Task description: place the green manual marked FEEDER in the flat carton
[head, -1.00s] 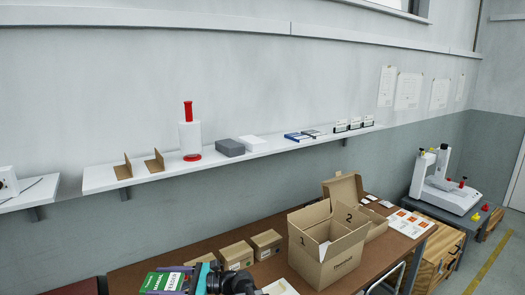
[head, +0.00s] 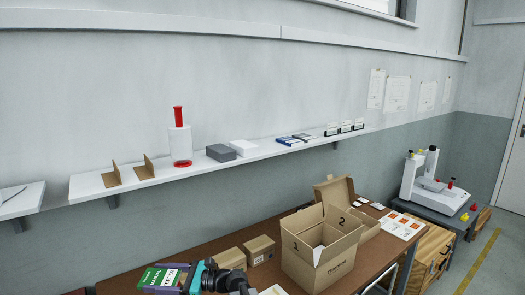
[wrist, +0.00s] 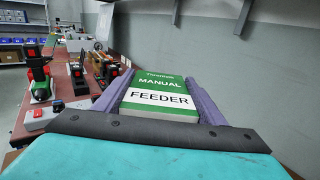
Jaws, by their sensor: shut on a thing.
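The green and white manual (wrist: 160,98) reads MANUAL and FEEDER in the wrist view. It also shows at the bottom of the head view (head: 157,277). My gripper (head: 166,287) is shut on it, with a purple finger on each side, and holds it at the near left of the bench. The flat carton (head: 368,228) stands open on the bench behind the tall carton, its lid (head: 334,190) raised. The tall carton hides much of it, and its inside cannot be seen. My gripper is well to the left of it.
The tall open carton (head: 318,262) stands between my gripper and the flat carton. Small brown boxes (head: 259,249) sit left of it on the bench (head: 190,252). White-and-orange sheets (head: 402,225) lie to the right. A wall shelf (head: 215,163) runs above.

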